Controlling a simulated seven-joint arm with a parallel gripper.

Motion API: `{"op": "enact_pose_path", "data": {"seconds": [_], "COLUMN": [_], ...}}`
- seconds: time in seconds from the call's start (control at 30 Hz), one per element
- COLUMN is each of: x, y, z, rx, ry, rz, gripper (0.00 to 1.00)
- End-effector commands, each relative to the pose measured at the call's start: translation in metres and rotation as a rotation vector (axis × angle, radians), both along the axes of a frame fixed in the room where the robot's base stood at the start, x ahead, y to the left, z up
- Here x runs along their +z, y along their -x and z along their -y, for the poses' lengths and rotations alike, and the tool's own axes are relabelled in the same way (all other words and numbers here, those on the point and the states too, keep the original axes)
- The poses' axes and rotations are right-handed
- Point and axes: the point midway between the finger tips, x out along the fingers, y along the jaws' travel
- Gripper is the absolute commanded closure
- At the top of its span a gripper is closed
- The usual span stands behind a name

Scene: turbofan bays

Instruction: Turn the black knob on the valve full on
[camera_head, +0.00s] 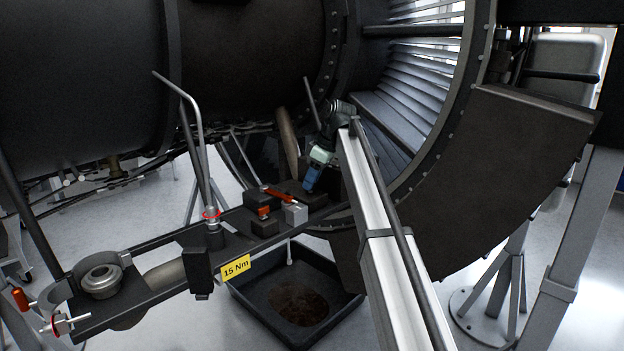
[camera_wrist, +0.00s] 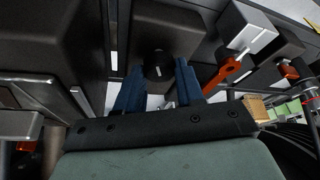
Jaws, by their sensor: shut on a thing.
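The black knob (camera_wrist: 158,62) shows in the wrist view as a dark round part with a short white mark, which runs nearly up and down in the picture. It sits at a dark block (camera_wrist: 165,28). My gripper (camera_wrist: 159,80) has one blue finger on each side of the knob and is shut on it. In the head view my gripper (camera_head: 309,184) points down at the dark valve body on the bench rail. The knob is hidden there behind the fingers.
A red lever (camera_head: 279,194) lies close to my gripper, beside a grey block (camera_head: 296,213); the lever also shows in the wrist view (camera_wrist: 222,76). A dark block with an orange-red top (camera_head: 263,212) stands nearby. A black drip tray (camera_head: 250,300) is below. The engine casing (camera_head: 245,50) rises behind.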

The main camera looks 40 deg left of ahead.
Motion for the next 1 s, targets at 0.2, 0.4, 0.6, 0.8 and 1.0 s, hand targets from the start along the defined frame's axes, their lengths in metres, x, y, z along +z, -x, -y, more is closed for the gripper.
{"op": "enact_pose_path", "data": {"seconds": [0.2,0.4,0.6,0.8,1.0], "x": [0.0012,0.0007,0.0004,0.0003,0.0001], "y": [-0.0026,-0.0033,-0.0033,-0.0032,-0.0032], "z": [-0.0026,-0.0033,-0.0034,-0.0034,-0.0033], "rx": [0.205,0.376,0.511,0.599,0.641], "ry": [-0.001,0.000,0.000,0.000,0.000], "rz": [-0.001,0.000,0.000,0.000,0.000], "gripper": [0.93,0.93,0.93,0.93,0.93]}}
